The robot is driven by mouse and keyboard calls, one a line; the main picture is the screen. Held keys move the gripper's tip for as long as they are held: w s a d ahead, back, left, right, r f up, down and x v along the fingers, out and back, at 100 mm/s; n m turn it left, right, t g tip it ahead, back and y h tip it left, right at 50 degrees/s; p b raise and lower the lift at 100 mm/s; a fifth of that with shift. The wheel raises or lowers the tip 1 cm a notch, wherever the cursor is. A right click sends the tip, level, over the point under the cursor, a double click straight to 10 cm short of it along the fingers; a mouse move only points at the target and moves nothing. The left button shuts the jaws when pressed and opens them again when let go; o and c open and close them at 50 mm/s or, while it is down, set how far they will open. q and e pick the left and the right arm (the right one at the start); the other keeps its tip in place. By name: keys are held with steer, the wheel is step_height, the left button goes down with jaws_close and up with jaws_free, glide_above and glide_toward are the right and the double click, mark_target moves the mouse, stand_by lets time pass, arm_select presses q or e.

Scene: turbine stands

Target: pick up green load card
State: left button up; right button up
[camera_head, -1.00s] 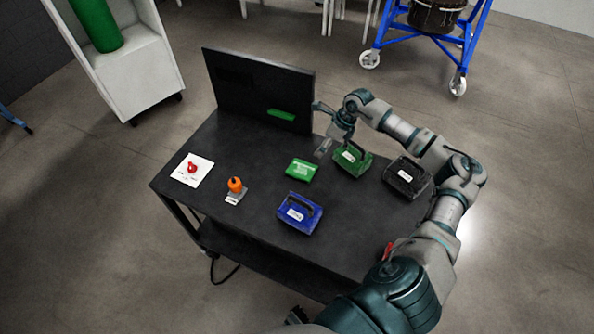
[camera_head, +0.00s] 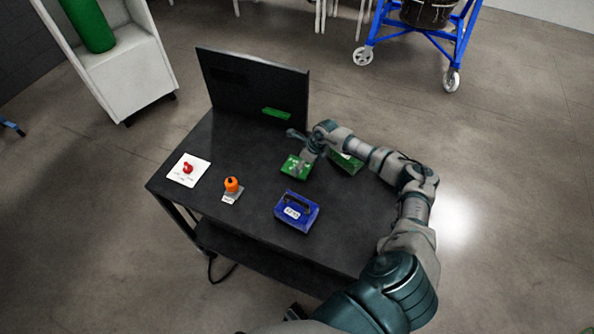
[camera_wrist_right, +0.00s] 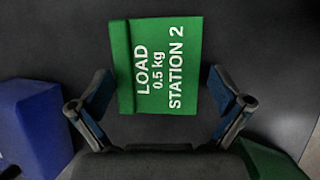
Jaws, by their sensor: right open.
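The green load card (camera_head: 294,167) lies on the dark table in the head view. In the right wrist view the card (camera_wrist_right: 166,65) reads "LOAD 0.5 kg STATION 2" and sits just ahead of the fingers. My right gripper (camera_head: 304,164) is above the card in the head view and partly covers it. In the right wrist view my right gripper (camera_wrist_right: 160,105) is open, with one finger on each side of the card's lower part and nothing held. My left gripper is not seen.
A blue case (camera_head: 297,211) is in front of the card, and a green case (camera_head: 345,163) is to its right, partly behind my arm. An orange-knobbed object (camera_head: 232,187) and a white sheet with a red item (camera_head: 188,170) are at left. A dark panel (camera_head: 250,87) stands behind.

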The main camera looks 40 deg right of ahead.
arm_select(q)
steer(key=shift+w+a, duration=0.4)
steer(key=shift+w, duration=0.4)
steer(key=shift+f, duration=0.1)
